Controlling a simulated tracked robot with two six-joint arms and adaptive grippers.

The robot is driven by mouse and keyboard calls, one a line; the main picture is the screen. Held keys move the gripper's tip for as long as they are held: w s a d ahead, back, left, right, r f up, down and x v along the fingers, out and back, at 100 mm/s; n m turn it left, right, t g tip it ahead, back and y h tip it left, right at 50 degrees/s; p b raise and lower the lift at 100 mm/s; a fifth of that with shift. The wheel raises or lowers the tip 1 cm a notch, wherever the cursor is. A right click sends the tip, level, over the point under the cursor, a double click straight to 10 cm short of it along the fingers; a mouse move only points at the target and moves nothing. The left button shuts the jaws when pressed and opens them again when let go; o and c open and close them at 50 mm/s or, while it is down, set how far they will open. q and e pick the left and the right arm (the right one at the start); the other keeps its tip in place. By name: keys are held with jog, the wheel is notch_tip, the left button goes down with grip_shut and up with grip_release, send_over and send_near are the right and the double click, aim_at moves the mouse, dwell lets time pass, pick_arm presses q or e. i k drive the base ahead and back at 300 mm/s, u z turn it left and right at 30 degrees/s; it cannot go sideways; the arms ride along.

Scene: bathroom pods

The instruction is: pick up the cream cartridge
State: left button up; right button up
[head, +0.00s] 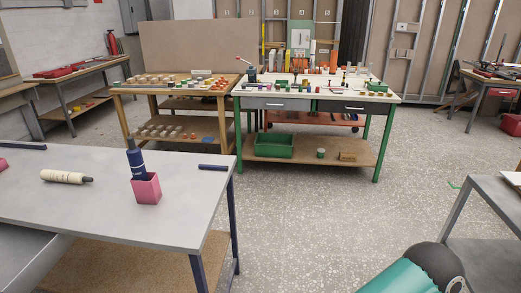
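The cream cartridge (62,176) lies on its side on the grey metal table (95,215) at the left. Its dark tip points right, and a few bands show along its body. A dark blue cartridge (137,164) stands upright in a pink square holder (146,188) to the right of it; a gap of bare tabletop separates them. Neither of my grippers shows in the head view, and nothing is touching the cream cartridge.
A short dark blue bar (213,167) lies near the table's right edge. A longer dark bar (22,146) and a pink object (3,163) lie at the left. Open speckled floor (305,205) lies right of the table. Cluttered benches (315,103) stand behind.

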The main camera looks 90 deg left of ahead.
aim_at(46, 175)
jog(key=z, duration=0.45)
jog(key=i, duration=0.4)
jog(key=u, duration=1.65)
jog(key=i, duration=0.15)
jog(key=u, duration=1.8)
jog(key=i, duration=0.25)
jog(key=u, duration=1.85)
jog(key=k, duration=0.5)
jog(key=u, duration=0.5)
jog(key=i, duration=1.6)
jog(key=z, duration=0.5)
